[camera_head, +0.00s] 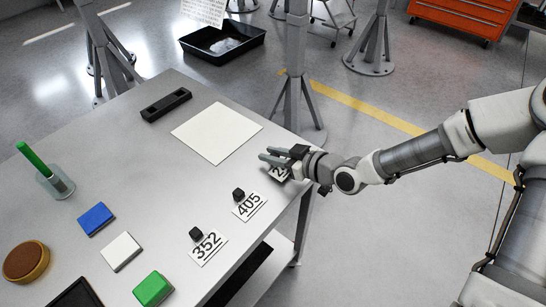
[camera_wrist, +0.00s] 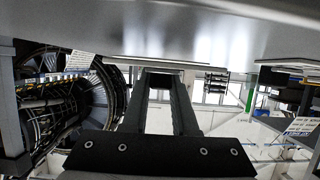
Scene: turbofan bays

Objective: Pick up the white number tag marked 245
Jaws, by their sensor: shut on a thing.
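The white number tag (camera_head: 279,174) lies at the table's right edge, partly covered by my gripper; only the leading digits, like 24, show. My gripper (camera_head: 268,156) reaches in from the right, low over the tabletop, its fingers pointing left. It is shut on the tag's small black knob, which the fingers mostly hide. In the wrist view my gripper's two dark fingers (camera_wrist: 165,78) run away from the camera with a dark piece between their tips. I cannot tell whether the tag is clear of the table.
Tag 405 (camera_head: 250,206) and tag 352 (camera_head: 208,247), each with a black knob, lie nearer along the same edge. A white sheet (camera_head: 217,133) lies behind. Blue (camera_head: 96,219), white (camera_head: 121,252) and green (camera_head: 153,288) blocks are at left. A stand leg (camera_head: 296,70) rises beyond the table.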

